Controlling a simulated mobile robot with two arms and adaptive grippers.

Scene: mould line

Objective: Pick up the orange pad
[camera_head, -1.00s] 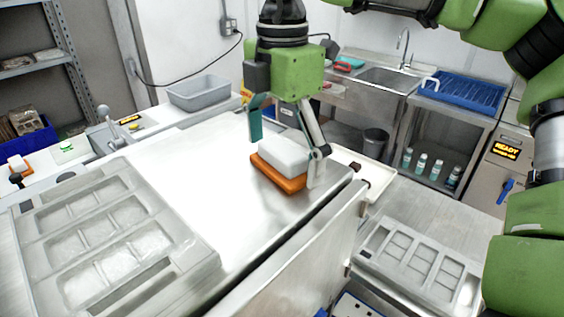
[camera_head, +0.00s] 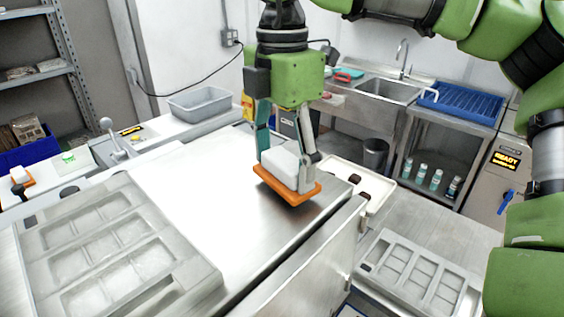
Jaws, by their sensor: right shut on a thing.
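The orange pad (camera_head: 288,190) is a flat orange slab with a white block (camera_head: 280,168) on top of it, near the right end of the steel table (camera_head: 215,215). My right gripper (camera_head: 285,172) points down with its fingers closed on the two sides of the white block, and the pad hangs under the block. The pad is tilted and seems a little above the table, with a shadow under it. My left gripper is not in view.
A grey mould tray (camera_head: 185,258) lies on the left of the table, and another mould tray (camera_head: 415,268) lies lower right. A white tray with dark pieces (camera_head: 338,170) stands behind the table's right edge. The table middle is clear.

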